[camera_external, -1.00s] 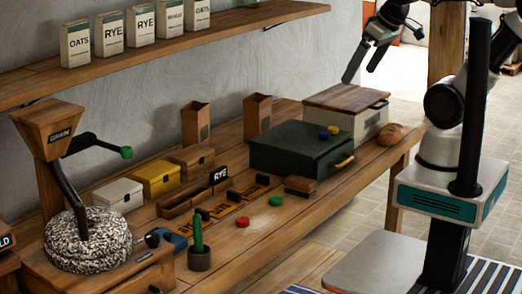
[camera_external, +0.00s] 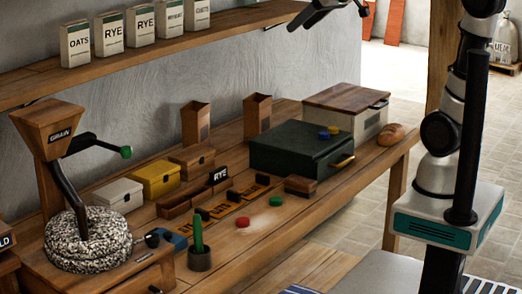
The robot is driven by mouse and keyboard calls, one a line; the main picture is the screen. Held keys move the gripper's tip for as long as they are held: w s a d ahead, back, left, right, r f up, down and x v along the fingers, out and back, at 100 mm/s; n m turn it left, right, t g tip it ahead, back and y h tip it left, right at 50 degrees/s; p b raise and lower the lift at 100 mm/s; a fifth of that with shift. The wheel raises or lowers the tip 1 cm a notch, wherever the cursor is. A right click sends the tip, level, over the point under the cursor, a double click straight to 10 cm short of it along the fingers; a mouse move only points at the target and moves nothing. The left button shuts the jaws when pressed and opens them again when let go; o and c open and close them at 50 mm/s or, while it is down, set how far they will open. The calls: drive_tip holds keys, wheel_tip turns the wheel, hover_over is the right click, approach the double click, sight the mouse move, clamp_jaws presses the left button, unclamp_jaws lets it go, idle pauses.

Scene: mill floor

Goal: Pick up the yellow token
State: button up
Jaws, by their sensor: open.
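The yellow token (camera_external: 333,130) lies on the lid of the dark green box (camera_external: 290,150), near its back right part. A blue token (camera_external: 323,135) lies right beside it, to its left. My gripper (camera_external: 312,16) is at the top edge of the picture, high above the bench and clear of the token. It is open and empty, and partly cut off by the frame.
A red token (camera_external: 243,222) and a green token (camera_external: 276,201) lie on the bench. A wood-lidded box (camera_external: 346,100) stands behind the green box, with a bread loaf (camera_external: 391,134) to its right. A shelf (camera_external: 180,50) with several cartons runs along the wall.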

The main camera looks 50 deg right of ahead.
drive_tip(key=w+d, duration=0.3)
drive_tip(key=w, duration=0.2)
drive_tip(key=m+g+h+p, duration=0.2)
drive_tip(key=m+g+h, duration=0.1)
drive_tip(key=m+g, duration=0.4)
hover_over(333, 128)
drive_tip(key=s+a, duration=0.2)
drive_tip(key=s, duration=0.1)
drive_tip(key=shift+m+t, duration=0.3)
drive_tip(key=shift+m, duration=0.2)
wheel_tip(333, 128, down, 34)
drive_tip(key=shift+w+f, duration=0.1)
drive_tip(key=shift+w+x, duration=0.2)
drive_tip(key=shift+x, duration=2.85)
drive_tip(key=shift+a, duration=0.1)
drive_tip(key=c, duration=1.1)
